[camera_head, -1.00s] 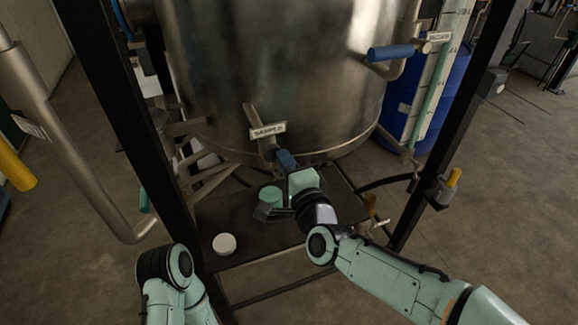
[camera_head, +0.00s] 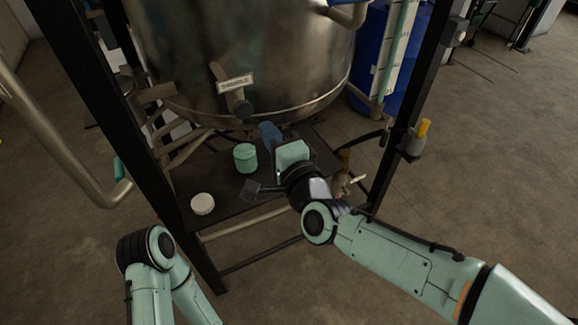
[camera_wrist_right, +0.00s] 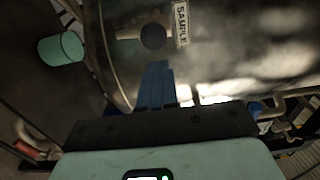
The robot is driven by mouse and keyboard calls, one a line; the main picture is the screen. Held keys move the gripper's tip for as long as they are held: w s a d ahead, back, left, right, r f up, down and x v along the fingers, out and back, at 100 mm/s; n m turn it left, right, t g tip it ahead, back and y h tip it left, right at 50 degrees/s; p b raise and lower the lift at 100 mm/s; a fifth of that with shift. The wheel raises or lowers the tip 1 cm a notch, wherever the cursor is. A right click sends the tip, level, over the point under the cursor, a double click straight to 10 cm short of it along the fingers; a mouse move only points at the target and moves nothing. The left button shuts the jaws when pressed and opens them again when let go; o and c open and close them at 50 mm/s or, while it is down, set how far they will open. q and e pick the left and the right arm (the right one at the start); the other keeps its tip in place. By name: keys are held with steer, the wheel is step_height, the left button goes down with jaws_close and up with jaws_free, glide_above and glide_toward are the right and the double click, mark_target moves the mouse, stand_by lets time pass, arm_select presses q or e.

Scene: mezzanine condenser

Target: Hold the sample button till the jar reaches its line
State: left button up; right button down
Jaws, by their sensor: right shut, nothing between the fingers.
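The sample button (camera_head: 241,107) is a dark round knob on a short stub under a white label (camera_head: 235,84) on the steel vessel. In the right wrist view the button (camera_wrist_right: 153,36) sits beside the label reading SAMPLE (camera_wrist_right: 181,22). My right gripper (camera_head: 267,130) has its blue fingers shut and empty, below and right of the button, apart from it; its fingertips (camera_wrist_right: 160,64) point toward the button. The teal jar (camera_head: 245,158) stands upright on the dark shelf, left of the right gripper; it also shows in the wrist view (camera_wrist_right: 60,48). Its line and level cannot be made out. My left gripper is out of view.
A white round lid-like disc (camera_head: 202,204) lies on the shelf (camera_head: 228,201) left of the jar. Black frame posts (camera_head: 410,100) stand either side. A blue drum (camera_head: 378,60) and a scaled gauge (camera_head: 396,45) are behind right. A yellow-handled fitting (camera_head: 422,130) is on the right post.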

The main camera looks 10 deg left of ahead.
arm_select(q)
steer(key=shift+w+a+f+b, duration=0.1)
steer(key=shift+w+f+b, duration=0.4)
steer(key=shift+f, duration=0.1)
arm_select(e)
steer(key=v, duration=0.6)
steer(key=shift+w+f, duration=0.1)
steer(key=shift+f, duration=0.1)
